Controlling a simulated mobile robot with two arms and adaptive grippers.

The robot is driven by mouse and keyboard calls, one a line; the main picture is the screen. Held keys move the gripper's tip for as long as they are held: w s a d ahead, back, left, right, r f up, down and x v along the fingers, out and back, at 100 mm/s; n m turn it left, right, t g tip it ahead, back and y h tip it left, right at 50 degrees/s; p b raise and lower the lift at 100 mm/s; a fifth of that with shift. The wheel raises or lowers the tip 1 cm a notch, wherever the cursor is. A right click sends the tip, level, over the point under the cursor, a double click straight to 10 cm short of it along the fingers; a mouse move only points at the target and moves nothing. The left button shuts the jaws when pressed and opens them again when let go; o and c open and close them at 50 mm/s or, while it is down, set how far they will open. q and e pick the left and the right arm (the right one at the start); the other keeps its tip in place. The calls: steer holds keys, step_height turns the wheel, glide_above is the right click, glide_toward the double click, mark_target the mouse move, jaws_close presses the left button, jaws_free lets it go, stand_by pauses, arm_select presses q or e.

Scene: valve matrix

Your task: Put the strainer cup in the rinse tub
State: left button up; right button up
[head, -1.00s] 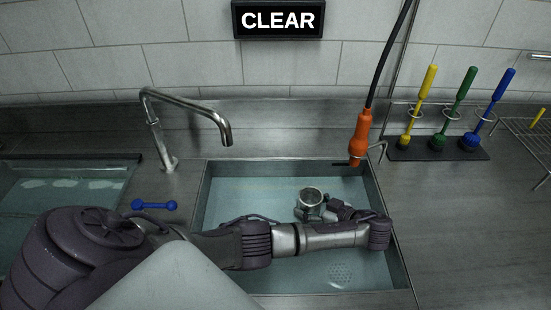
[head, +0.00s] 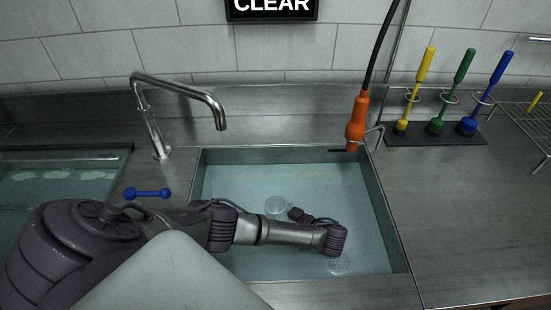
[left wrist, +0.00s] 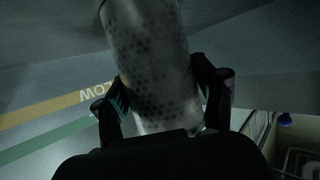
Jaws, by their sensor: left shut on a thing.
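The strainer cup (head: 275,207) is a small round metal cup. In the head view it looks pale and dim, apparently below the water surface in the large water-filled tub (head: 384,205). In the left wrist view it is a perforated metal cylinder (left wrist: 152,60) between my left gripper's two fingers (left wrist: 165,98), which are shut on it. In the head view my left gripper (head: 288,212) is beside the cup, low in the tub and partly hidden by my wrist. My right gripper does not show.
A curved metal faucet (head: 185,90) stands behind the tub's left side. An orange spray handle (head: 357,122) hangs at its back right corner. A blue double-ended piece (head: 147,193) lies left of the tub. Another tub (head: 60,175) is at far left. Upright brushes (head: 437,125) stand at right.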

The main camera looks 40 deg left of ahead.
arm_select(q)
steer(key=o, duration=1.2)
steer(key=shift+o, duration=0.2)
steer(key=shift+s+d+r, duration=0.1)
steer(key=shift+d, duration=0.45)
steer(key=p+v, duration=0.2)
steer(key=v, duration=0.4)
steer(key=shift+d+r+p, duration=0.1)
steer(key=shift+r+p, duration=0.2)
steer(key=shift+p, duration=0.1)
steer(key=shift+f, duration=0.1)
